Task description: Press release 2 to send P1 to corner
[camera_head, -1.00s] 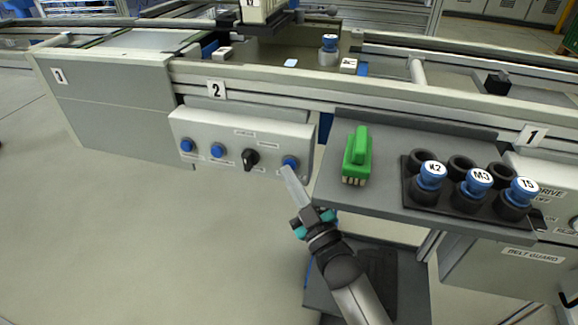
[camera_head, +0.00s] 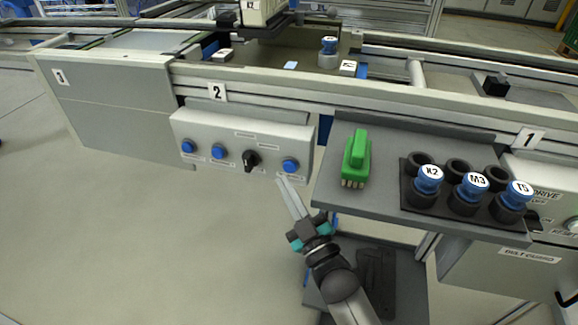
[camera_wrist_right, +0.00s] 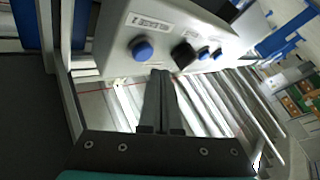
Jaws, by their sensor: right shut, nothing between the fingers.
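The station 2 control box (camera_head: 230,132) hangs on the front of the line under the "2" sign (camera_head: 217,92). It bears two blue buttons at left (camera_head: 188,146) and (camera_head: 219,151), a black knob (camera_head: 250,159) and a blue button at right (camera_head: 290,165). My right gripper (camera_head: 280,180) is shut and empty, its tips just below the right button and apart from it. In the right wrist view the shut fingers (camera_wrist_right: 160,75) point below the nearest blue button (camera_wrist_right: 142,49). My left gripper is out of view.
A grey shelf (camera_head: 385,203) to the right holds a green brush (camera_head: 356,158) and a black rack (camera_head: 440,201) with blue-topped pieces K2, M3 and T5. Behind the rail, a blue-topped piece (camera_head: 328,50) stands on the line. Floor left of my arm is clear.

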